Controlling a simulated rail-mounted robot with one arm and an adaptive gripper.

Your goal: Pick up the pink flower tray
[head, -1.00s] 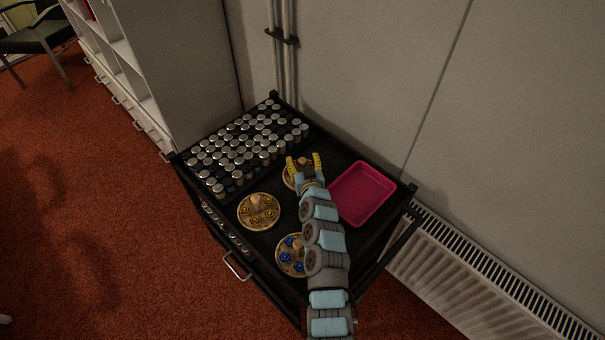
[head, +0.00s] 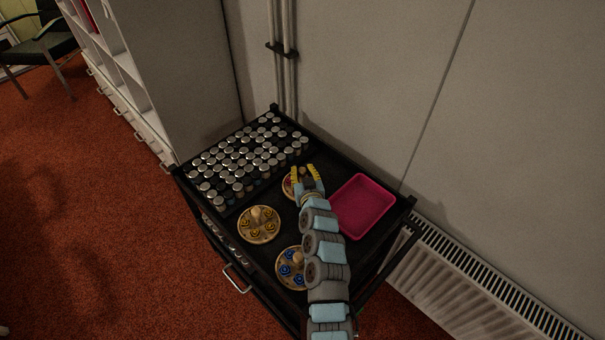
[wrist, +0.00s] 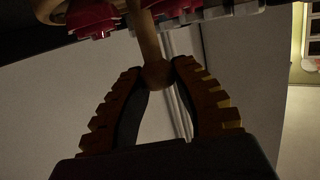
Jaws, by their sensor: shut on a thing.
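The pink flower tray (head: 288,189) is a round tan tray with a centre knob, partly hidden behind my gripper (head: 304,172) in the head view. In the wrist view, my yellow-ridged fingers are shut on its round-ended knob (wrist: 157,74). Dark pink flowers (wrist: 95,20) show along the top of that view, and the rest of the tray is cut off. I cannot tell whether the tray touches the cart top. A tray with yellow flowers (head: 259,225) and one with blue flowers (head: 290,268) sit nearer, beside my arm.
A bright pink rectangular tray (head: 361,207) lies right of my arm on the black cart. Many silver-capped jars (head: 247,160) fill the cart's left back part. A wall stands behind, with pipes (head: 281,50) and a radiator (head: 480,280) at right.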

